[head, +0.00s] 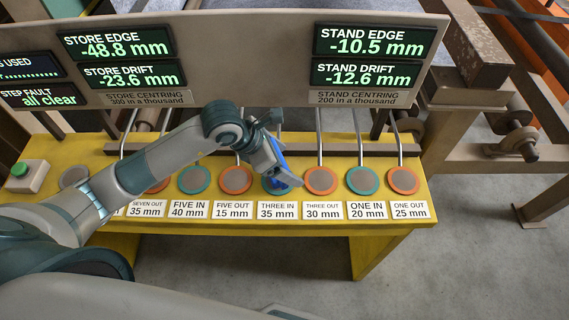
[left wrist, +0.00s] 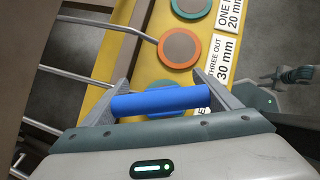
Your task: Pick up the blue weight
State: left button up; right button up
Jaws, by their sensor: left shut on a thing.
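The blue weight (left wrist: 160,101) is a smooth blue cylinder lying across between the two fingers of my left gripper (left wrist: 165,98) in the left wrist view. The fingers are shut on its two ends. In the head view my left gripper (head: 283,168) is over the THREE IN place of the yellow bench, and blue (head: 278,149) shows between its fingers. The gripper hides most of that place's pad. A small grey and teal shape at the right of the left wrist view may be my right gripper (left wrist: 292,75); its jaws are too small to tell.
The yellow bench (head: 310,230) carries a row of orange and teal round pads with labels (head: 314,210). Thin metal rods run down to the pads. A wide display panel (head: 240,50) stands behind. A green button (head: 20,169) sits at the left end.

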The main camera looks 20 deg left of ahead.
pick_arm(q)
notch_tip(320, 180, up, 3)
jog(key=shift+s+d+r+b, duration=0.1)
jog(key=shift+d+r+b, duration=0.05)
jog(key=shift+b, duration=0.65)
jog(key=s+d+r+p, duration=0.5)
jog(key=s+d+r, duration=0.1)
jog(key=s, duration=0.3)
jog(key=shift+d+r, duration=0.3)
jog(key=shift+r, duration=0.15)
